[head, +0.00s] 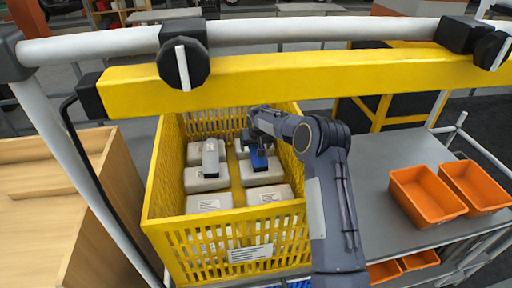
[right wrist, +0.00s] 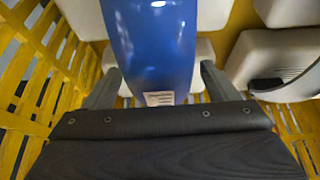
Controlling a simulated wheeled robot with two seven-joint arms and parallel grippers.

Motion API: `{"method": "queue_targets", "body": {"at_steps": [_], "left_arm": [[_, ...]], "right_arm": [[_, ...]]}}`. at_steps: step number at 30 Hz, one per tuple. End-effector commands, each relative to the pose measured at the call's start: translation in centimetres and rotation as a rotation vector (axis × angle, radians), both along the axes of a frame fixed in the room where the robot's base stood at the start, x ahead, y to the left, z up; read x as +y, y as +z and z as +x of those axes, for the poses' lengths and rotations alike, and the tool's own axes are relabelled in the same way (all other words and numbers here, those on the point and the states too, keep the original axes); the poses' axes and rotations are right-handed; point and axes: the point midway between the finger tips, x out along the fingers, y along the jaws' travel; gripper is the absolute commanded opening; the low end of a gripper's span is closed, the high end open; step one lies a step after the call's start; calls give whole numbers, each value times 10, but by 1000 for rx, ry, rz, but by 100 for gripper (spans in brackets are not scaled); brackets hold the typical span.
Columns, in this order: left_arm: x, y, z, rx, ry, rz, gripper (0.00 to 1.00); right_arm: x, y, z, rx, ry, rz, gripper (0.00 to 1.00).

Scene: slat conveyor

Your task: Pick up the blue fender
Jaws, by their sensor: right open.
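The blue fender (head: 259,160) lies in the yellow crate (head: 160,204), on top of pale blocks, right of the crate's middle. It fills the upper middle of the right wrist view (right wrist: 151,45), with a white label near its lower end. My right gripper (head: 257,143) reaches down into the crate over the fender and hides part of it. In the right wrist view its two fingers (right wrist: 154,85) stand apart, one on each side of the fender, with gaps showing. My left gripper is in neither view.
Several pale blocks with labels (head: 209,203) fill the crate, and a grey curved part (head: 210,158) lies on one at left. The crate's slatted walls stand close around my gripper. A yellow beam (head: 300,80) crosses above. Orange bins (head: 426,195) stand on the grey table at right.

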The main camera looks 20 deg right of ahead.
Motion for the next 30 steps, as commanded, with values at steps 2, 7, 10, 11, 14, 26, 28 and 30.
{"method": "queue_targets", "body": {"at_steps": [2,7,10,11,14,26,28,30], "left_arm": [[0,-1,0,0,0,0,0],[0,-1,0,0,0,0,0],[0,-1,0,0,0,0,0],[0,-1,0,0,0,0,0],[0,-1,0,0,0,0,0],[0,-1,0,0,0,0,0],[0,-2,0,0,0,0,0],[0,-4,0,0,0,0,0]], "right_arm": [[0,0,0,0,0,0,80],[0,0,0,0,0,0,66],[0,0,0,0,0,0,52],[0,0,0,0,0,0,49],[0,0,0,0,0,0,36],[0,3,0,-3,-1,0,22],[0,6,1,-4,-1,-1,22],[0,11,1,-5,-1,-1,22]]}}
